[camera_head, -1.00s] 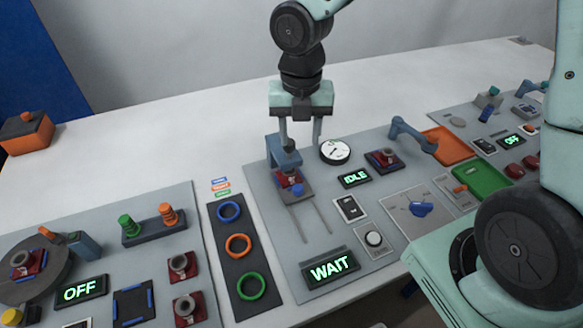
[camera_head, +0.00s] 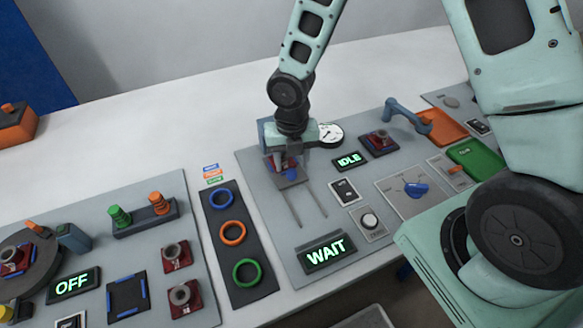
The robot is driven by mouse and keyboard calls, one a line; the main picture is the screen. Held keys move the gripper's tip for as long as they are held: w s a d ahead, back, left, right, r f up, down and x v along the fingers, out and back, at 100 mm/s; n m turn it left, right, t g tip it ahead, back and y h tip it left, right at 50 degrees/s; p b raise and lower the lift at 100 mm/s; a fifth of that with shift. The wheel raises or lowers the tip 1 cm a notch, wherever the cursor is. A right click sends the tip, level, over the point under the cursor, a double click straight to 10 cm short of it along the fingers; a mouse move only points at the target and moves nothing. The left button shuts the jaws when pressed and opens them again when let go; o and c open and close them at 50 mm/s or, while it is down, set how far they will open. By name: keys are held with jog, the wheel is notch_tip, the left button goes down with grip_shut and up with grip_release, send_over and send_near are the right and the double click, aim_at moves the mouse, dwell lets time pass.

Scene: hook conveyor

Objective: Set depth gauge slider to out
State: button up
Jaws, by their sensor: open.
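The depth gauge slider (camera_head: 288,182) is a small grey carriage at the far end of two thin rails (camera_head: 308,207) on the middle panel. The jaws are open. The round white dial (camera_head: 330,134) stands just right of my gripper. The blue gauge frame behind the slider is mostly hidden.
Lit displays read IDLE (camera_head: 349,160) and WAIT (camera_head: 325,252). A second red part (camera_head: 379,142) sits to the right of the dial. A blue arm (camera_head: 406,113) stands farther right. A mat with three rings (camera_head: 233,232) lies left of the rails.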

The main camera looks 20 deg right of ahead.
jog(key=shift+f, duration=1.4)
jog(key=shift+c, duration=0.3)
